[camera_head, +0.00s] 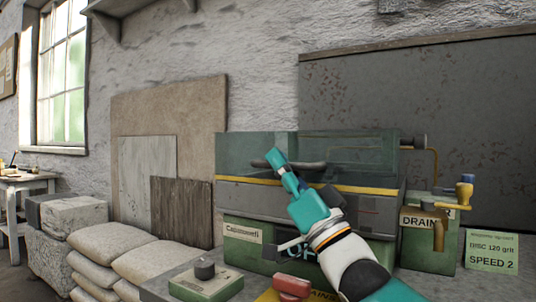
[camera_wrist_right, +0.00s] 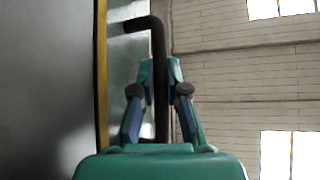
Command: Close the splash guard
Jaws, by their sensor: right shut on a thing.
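The splash guard (camera_head: 237,152) is a see-through greenish panel upright at the top of the green machine (camera_head: 240,231), with a yellow strip (camera_head: 375,190) along its lower side. A dark bent handle (camera_head: 314,165) runs across its front. My right gripper (camera_head: 275,157) reaches up to this handle from the lower right. In the right wrist view, my right gripper (camera_wrist_right: 161,62) is shut on the dark handle (camera_wrist_right: 137,23), with its bar running between the fingers. The guard's pane (camera_wrist_right: 119,60) and yellow edge show left of it. My left gripper is not in view.
A box marked DRAIN (camera_head: 424,257) with a brass tap (camera_head: 440,234) stands at the right, beside a green card (camera_head: 492,252). A knob block (camera_head: 204,283) and a red button (camera_head: 292,286) sit in front. Sacks (camera_head: 110,240) are stacked at the left.

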